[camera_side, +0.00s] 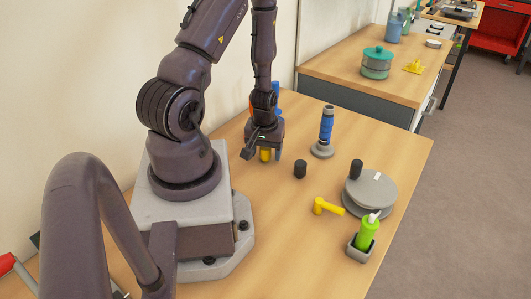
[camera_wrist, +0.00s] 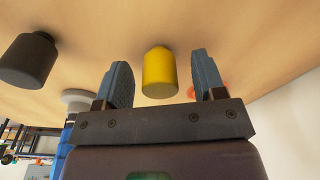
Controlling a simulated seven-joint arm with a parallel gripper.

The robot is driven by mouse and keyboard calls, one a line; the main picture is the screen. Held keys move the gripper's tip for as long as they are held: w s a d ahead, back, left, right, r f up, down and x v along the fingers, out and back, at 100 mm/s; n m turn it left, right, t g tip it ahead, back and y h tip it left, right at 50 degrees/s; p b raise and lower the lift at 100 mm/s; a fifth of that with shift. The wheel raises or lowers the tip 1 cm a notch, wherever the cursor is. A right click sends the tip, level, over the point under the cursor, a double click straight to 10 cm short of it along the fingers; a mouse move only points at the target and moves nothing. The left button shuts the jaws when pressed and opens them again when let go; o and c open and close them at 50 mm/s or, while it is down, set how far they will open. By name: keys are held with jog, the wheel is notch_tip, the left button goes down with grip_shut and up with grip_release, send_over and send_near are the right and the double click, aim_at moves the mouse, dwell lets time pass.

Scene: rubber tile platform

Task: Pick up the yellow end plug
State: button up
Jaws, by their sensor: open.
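The yellow end plug (camera_side: 265,155) stands on the wooden table, directly below my gripper (camera_side: 264,146) in the side view, which partly hides it. In the wrist view the yellow end plug (camera_wrist: 159,73) appears between the two blue-grey fingers of my gripper (camera_wrist: 161,66). There is a clear gap on each side of it. The fingers are apart and hold nothing. Whether the fingertips are level with the plug or still above it is hard to tell.
A black plug (camera_side: 300,169) stands to the right, also in the wrist view (camera_wrist: 29,60). A blue cylinder (camera_side: 326,127) on a grey foot is behind it. A grey disc (camera_side: 372,190), a yellow handle-shaped part (camera_side: 326,206) and a green bottle (camera_side: 366,234) lie further right.

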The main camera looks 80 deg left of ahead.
jog(key=shift+c, duration=0.4)
jog(key=c, duration=0.9)
jog(key=shift+r, duration=0.1)
notch_tip(320, 180, up, 10)
jog(key=shift+f, duration=0.1)
